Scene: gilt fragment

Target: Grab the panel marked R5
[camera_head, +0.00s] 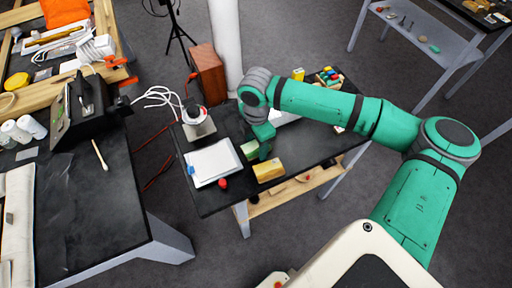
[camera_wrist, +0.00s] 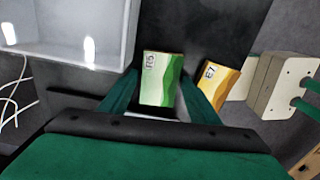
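A green and pale-green panel (camera_wrist: 160,80) shows in the wrist view, its label small and reading like R5. It also shows in the head view (camera_head: 249,150), on the dark table beside my gripper. My gripper (camera_wrist: 160,88) is open, with one green finger at each side of the panel in the wrist view. The fingers look very near its sides; I cannot tell whether they touch. In the head view my gripper (camera_head: 264,150) points down at the table and partly hides the panel.
A yellow-orange block marked E7 (camera_wrist: 218,85) stands close on the right, also in the head view (camera_head: 268,171). A white tray (camera_head: 213,163) lies to the left, with a red object (camera_head: 223,183) by its edge. Several coloured blocks (camera_head: 328,78) stand at the table's far end.

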